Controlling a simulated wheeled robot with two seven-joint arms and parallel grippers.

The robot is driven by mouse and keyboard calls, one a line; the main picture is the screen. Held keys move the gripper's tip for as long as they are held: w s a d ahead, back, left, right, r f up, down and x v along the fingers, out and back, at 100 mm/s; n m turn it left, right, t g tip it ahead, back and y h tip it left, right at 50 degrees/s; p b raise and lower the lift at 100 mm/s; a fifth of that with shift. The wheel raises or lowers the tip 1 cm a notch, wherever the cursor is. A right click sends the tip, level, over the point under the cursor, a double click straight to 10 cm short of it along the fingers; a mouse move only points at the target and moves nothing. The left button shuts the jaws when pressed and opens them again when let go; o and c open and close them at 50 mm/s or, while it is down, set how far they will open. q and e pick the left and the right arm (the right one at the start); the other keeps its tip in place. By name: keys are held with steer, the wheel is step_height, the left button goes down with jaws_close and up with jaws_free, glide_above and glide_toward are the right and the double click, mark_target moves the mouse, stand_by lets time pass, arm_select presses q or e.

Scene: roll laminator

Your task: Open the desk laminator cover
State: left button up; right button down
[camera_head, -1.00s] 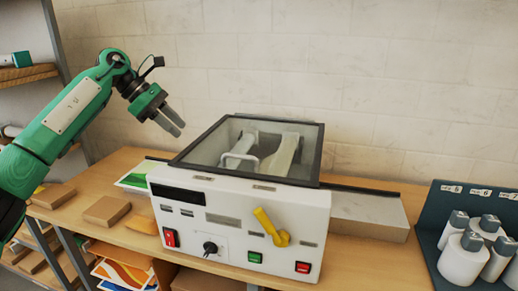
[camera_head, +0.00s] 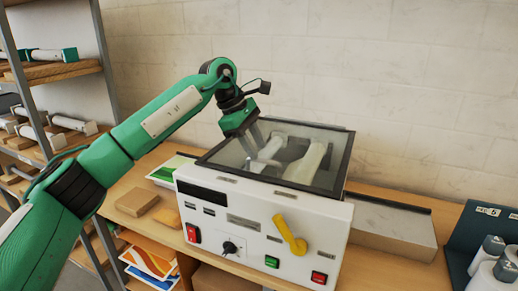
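The desk laminator (camera_head: 258,222) is a white box on the wooden bench. Its cover (camera_head: 225,154), a dark-framed clear panel, lies shut and tilted over the top. Pale rollers (camera_head: 306,163) show through it. My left gripper (camera_head: 252,145) points down at the left back part of the cover, its two fingers a little apart with nothing seen between them. I cannot tell whether the fingertips touch the cover. A pale handle-like bar near the cover's front edge is hard to make out. My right gripper is out of view.
The laminator's front has a yellow lever (camera_head: 289,234), a black knob (camera_head: 229,247), and red and green switches. A grey tray (camera_head: 395,228) extends right, near white bottles (camera_head: 490,274) in a dark rack. Brown blocks (camera_head: 137,202) lie left. Shelves stand far left.

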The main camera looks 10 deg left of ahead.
arm_select(q)
steer(key=shift+x, duration=1.35)
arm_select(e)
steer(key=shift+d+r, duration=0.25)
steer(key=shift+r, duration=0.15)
arm_select(q)
jaws_close()
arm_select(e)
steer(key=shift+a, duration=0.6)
arm_select(q)
steer(key=shift+r, duration=0.1)
